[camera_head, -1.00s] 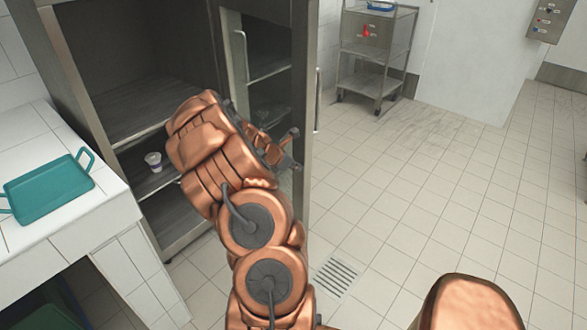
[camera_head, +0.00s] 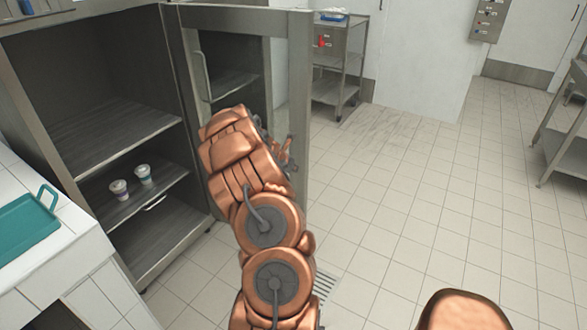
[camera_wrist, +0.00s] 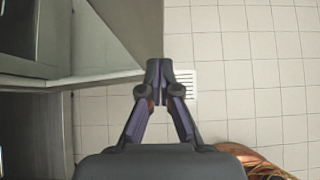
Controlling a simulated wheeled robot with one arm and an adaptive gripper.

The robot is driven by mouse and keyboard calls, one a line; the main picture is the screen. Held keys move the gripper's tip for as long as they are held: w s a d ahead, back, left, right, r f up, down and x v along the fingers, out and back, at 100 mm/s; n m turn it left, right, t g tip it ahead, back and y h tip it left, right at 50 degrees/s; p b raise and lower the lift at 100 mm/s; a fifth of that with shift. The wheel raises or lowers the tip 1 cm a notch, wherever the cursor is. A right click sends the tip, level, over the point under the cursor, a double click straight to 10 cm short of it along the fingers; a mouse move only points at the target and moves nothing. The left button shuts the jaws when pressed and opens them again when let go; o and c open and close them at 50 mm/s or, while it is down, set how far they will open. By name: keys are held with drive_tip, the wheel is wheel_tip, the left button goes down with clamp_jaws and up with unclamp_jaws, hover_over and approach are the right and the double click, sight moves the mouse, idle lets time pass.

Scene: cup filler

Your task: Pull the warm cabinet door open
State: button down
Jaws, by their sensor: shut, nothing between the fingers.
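The warm cabinet (camera_head: 60,125) stands at the left in the head view, its inside and shelves in plain sight. Its door (camera_head: 300,85) stands swung out to the right, a metal frame around a pane with a vertical bar (camera_head: 204,75) showing. My gripper (camera_head: 289,153) is in front of the door's lower part, partly hidden behind my wrist. In the wrist view my gripper (camera_wrist: 163,78) is shut with nothing between the fingers. A grey panel, probably the door (camera_wrist: 135,25), lies just beyond the fingertips; I cannot tell whether they touch it.
Two small white cups (camera_head: 119,188) (camera_head: 144,174) stand on a lower cabinet shelf. A teal tray (camera_head: 28,228) lies on the white tiled counter (camera_head: 75,250) at the left. A metal trolley (camera_head: 338,65) stands at the back, another metal table (camera_head: 565,130) at the right. The tiled floor between is clear.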

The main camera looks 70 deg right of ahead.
drive_tip(key=a+f+b+v, duration=0.1)
drive_tip(key=a+f+v, duration=0.1)
drive_tip(key=v, duration=1)
drive_tip(key=shift+s+a+r+b, duration=0.2)
drive_tip(key=shift+a+r+b, duration=0.1)
drive_tip(key=shift+b, duration=0.1)
